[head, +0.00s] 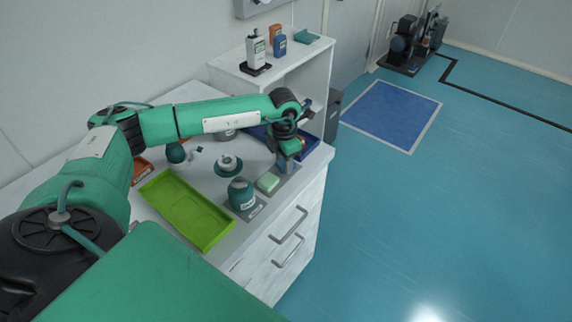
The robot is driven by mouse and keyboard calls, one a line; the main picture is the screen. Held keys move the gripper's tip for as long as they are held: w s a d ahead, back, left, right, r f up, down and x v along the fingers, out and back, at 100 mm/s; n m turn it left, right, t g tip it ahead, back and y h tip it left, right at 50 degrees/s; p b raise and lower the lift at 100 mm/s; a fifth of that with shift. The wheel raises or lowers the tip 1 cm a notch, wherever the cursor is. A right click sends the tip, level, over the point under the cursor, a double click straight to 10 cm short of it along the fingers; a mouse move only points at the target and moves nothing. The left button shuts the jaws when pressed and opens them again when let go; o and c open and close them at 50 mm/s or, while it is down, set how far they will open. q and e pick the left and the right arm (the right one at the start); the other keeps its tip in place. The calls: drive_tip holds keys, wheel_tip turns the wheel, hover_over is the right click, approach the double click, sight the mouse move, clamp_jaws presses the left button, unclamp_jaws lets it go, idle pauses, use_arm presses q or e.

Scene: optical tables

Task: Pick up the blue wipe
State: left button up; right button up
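My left gripper (287,158) points down over the right end of the counter, beside a pale green folded pad (267,182). A small grey-blue patch shows right under its fingers; it may be the blue wipe or part of the gripper, and I cannot tell which. The fingers are too small and shadowed to show whether they are open or shut. No other clear blue wipe is visible on the counter. My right gripper is out of view.
A teal jar (241,194), a round teal dish (228,165) and a lime green tray (187,208) stand left of the gripper. A dark blue tray (312,142) lies behind it. Bottles and a teal folded cloth (306,36) sit on the raised shelf (240,67).

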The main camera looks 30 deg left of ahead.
use_arm(q)
drive_tip(key=shift+r, duration=0.2)
drive_tip(key=shift+c, duration=0.5)
